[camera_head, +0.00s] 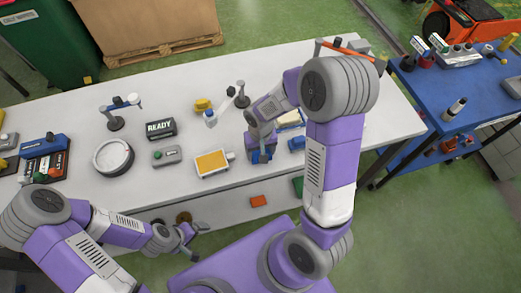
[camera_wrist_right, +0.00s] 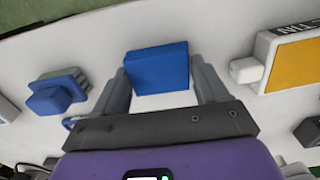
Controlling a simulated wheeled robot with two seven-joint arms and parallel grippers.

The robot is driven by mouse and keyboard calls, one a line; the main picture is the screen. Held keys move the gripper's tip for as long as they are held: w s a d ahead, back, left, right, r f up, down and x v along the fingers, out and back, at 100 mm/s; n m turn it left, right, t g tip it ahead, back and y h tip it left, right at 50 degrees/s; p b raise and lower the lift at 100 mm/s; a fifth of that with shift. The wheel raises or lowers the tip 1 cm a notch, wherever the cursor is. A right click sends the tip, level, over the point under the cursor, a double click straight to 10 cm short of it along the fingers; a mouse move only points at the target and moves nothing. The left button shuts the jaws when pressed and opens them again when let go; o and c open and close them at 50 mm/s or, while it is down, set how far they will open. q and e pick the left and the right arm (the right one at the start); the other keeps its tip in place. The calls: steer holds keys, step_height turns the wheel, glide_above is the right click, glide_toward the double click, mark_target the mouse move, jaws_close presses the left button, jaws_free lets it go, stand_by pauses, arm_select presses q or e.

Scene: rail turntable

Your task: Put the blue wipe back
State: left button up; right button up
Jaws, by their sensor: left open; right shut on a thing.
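The blue wipe (camera_wrist_right: 157,68), a plain blue block, sits between the two fingers of my right gripper (camera_wrist_right: 160,88) in the right wrist view. The gripper is shut on it, over the white table. In the head view the right gripper (camera_head: 261,155) points down near the table's front edge, right of the orange-yellow panel. A second blue piece (camera_wrist_right: 55,93), with a raised block on a wider base, lies beside the gripper. It also shows in the head view (camera_head: 297,143). My left gripper (camera_head: 192,240) is open and empty, in front of the table.
The orange-yellow panel (camera_head: 212,162) lies close to the right gripper. A round white dial (camera_head: 113,157), a READY sign (camera_head: 160,128) and a grey button box (camera_head: 167,155) stand further left on the white table (camera_head: 230,88). A blue table (camera_head: 425,90) stands at the right.

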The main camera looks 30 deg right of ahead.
steer(key=shift+f, duration=0.25)
steer(key=o, duration=0.9)
steer(key=shift+r, duration=0.1)
steer(key=shift+o, duration=0.2)
steer(key=shift+r, duration=0.1)
steer(key=shift+r, duration=0.25)
step_height(320, 180, up, 12)
steer(key=p, duration=0.2)
steer(key=shift+f, duration=0.15)
